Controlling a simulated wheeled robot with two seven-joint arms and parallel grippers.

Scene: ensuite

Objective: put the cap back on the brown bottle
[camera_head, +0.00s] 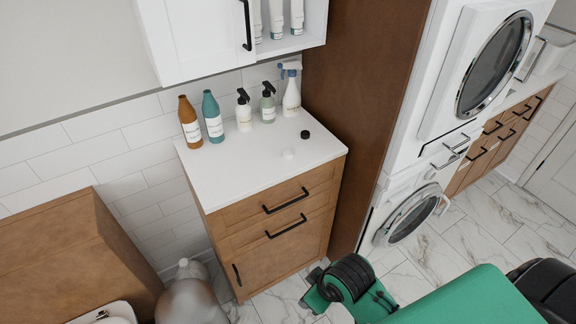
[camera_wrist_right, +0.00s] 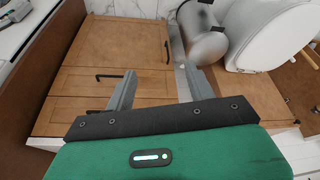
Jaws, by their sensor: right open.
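The brown bottle (camera_head: 189,122) stands upright at the back left of the white counter, its narrow neck uncapped. A teal bottle (camera_head: 213,118) of like shape stands just right of it, also without a visible cap. A small black cap (camera_head: 305,134) lies on the counter towards the right, and a small white cap (camera_head: 288,154) lies nearer the front; I cannot tell from looks which belongs to the brown bottle. My right gripper (camera_wrist_right: 160,72) is open and empty in the wrist view, in front of the wooden cabinet and away from the bottles. My left gripper is not in view.
Two pump bottles (camera_head: 244,110) and a white spray bottle (camera_head: 291,94) line the counter's back. A white wall cabinet (camera_head: 195,40) hangs above. A tall brown panel (camera_head: 345,90) bounds the right side. The counter's front (camera_head: 240,180) is clear. A rounded bin (camera_head: 190,300) stands below left.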

